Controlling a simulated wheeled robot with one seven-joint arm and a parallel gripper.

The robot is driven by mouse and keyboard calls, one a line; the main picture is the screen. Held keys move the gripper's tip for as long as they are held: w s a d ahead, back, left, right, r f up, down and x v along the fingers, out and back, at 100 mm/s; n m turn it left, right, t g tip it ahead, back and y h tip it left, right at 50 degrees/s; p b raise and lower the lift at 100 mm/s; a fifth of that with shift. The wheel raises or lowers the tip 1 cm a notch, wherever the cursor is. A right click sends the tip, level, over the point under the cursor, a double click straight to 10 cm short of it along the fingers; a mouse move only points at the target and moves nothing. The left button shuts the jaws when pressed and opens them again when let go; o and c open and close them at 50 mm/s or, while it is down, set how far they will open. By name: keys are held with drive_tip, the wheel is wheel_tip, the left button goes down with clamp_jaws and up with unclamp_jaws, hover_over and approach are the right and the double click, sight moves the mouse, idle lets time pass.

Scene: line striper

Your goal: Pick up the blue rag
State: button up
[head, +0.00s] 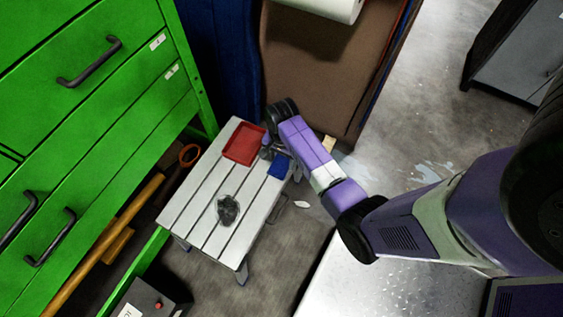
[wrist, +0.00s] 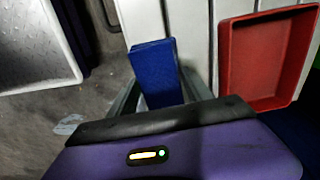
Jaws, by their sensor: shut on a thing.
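The blue rag (head: 279,166) is at the right edge of a small white slatted table, beside a red tray. In the wrist view the blue rag (wrist: 156,72) shows as a folded rectangular block between the two fingers. My gripper (head: 270,150) is over that end of the table, and its fingers are partly hidden by the wrist in the head view. In the wrist view my gripper (wrist: 158,92) is shut on the blue rag. I cannot tell whether the rag is clear of the slats.
The slatted table (head: 205,198) also bears a red tray (head: 243,146) and a crumpled grey rag (head: 228,209). The red tray (wrist: 268,98) is close to my gripper's right in the wrist view. A green drawer cabinet (head: 95,110) stands left; grey floor is open at right.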

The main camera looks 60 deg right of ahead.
sight(282, 161)
drive_tip(key=shift+r, duration=0.1)
wheel_tip(282, 161, up, 20)
drive_tip(key=p, duration=0.6)
